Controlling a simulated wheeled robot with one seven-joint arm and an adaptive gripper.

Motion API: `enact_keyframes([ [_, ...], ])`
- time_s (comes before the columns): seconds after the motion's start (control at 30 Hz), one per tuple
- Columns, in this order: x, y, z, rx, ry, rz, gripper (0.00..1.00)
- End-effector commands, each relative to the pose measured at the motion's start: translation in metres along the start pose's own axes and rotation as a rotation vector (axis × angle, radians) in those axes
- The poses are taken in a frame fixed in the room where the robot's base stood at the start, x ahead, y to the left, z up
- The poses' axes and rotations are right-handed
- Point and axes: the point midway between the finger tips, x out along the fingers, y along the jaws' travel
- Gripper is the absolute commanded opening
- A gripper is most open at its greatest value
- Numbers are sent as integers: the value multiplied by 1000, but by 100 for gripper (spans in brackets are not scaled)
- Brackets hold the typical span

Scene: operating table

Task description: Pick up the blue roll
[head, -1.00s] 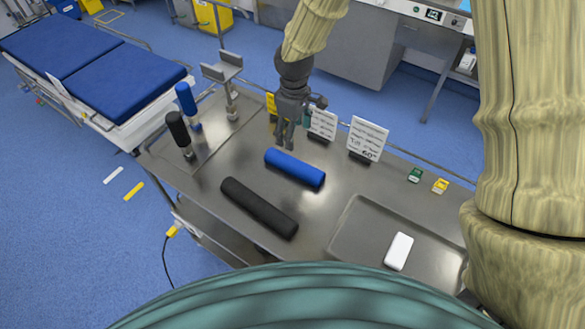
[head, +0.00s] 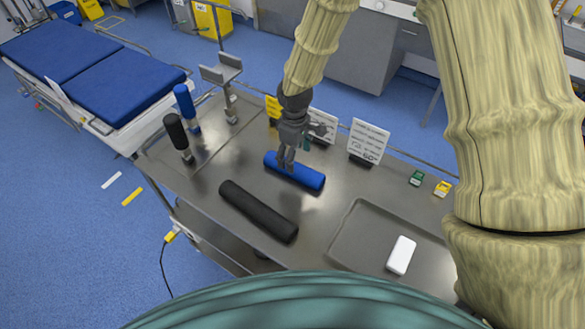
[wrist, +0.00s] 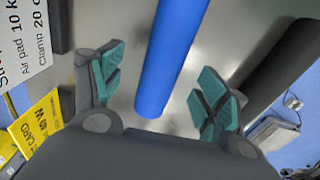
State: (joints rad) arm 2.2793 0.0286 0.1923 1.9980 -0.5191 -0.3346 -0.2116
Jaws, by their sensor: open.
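The blue roll (head: 305,177) lies flat on the steel table top (head: 215,180), behind the black roll. My gripper (head: 286,166) is over the left part of the blue roll, its fingers pointing down and covering a bit of it in the head view. In the wrist view the blue roll (wrist: 170,60) runs between the two teal-padded fingers of my gripper (wrist: 160,90), with a gap on each side. The jaws are open and hold nothing. I cannot tell how far the fingertips reach down beside the roll.
A black roll (head: 258,211) lies in front, and shows right of the fingers in the wrist view (wrist: 285,65). White sign cards (head: 367,140) and a yellow card (head: 272,108) stand behind. A tray (head: 345,235) holds a white block (head: 400,254). Upright posts stand at left.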

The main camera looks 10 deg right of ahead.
Motion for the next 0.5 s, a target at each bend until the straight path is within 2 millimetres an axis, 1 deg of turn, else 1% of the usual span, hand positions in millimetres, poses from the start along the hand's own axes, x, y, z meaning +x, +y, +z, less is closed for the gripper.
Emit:
enact_keyframes([
  [0.23,8,-2,0,-3,-2,0,74],
  [0.5,34,-6,3,-2,-3,0,74],
])
